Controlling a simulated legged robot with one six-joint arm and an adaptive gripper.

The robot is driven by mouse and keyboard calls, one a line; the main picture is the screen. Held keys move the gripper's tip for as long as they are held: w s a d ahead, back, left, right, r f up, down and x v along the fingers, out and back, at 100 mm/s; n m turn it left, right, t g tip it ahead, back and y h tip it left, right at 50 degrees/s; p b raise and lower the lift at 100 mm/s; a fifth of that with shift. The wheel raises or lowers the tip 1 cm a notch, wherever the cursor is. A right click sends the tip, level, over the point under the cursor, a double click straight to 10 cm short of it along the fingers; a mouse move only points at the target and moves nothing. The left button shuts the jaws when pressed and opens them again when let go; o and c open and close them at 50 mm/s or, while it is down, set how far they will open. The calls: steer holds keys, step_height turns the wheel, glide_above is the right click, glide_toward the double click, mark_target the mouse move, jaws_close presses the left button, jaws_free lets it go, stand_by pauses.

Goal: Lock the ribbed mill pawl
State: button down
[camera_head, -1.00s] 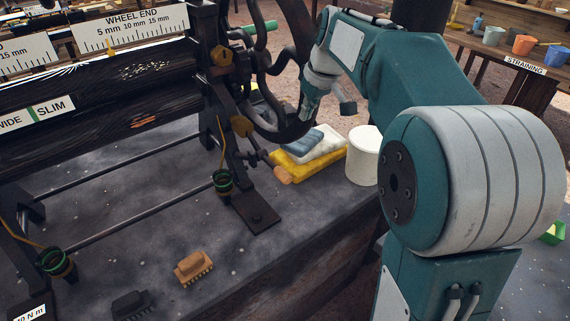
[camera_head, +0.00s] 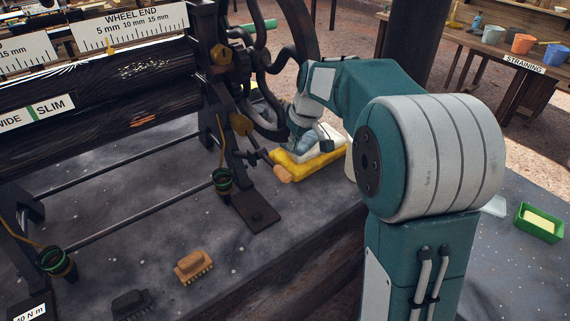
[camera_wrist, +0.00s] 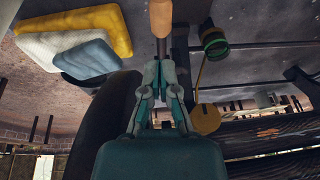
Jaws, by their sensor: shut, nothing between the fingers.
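The dark mill (camera_head: 130,75) stands on the grey bench, with its rollers across the left of the head view. A wooden-handled lever (camera_head: 284,174) sticks out at its right end; the handle (camera_wrist: 160,18) also shows at the top of the wrist view. I cannot tell which part is the pawl. My gripper (camera_wrist: 162,66) is shut and empty. In the wrist view its tips lie just below the lever's metal rod in the picture; I cannot tell whether they touch. In the head view the tips are hidden behind the mill's end and my wrist.
Folded yellow, white and blue cloths (camera_head: 300,158) lie beside the lever. A curved dark wheel (camera_wrist: 105,120) is close to my gripper. Brown (camera_head: 193,266) and black (camera_head: 130,304) brushes lie at the front. A green tray (camera_head: 540,222) is at the right.

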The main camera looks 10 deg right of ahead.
mark_target(284, 170)
steer(key=x, duration=0.9)
steer(key=shift+s+f+t, duration=0.2)
steer(key=shift+f+t, duration=0.1)
steer(key=shift+f, duration=0.25)
steer(key=shift+t+y, duration=0.3)
step_height(284, 170, down, 5)
steer(key=shift+s+d+r, duration=0.1)
steer(key=shift+s, duration=0.05)
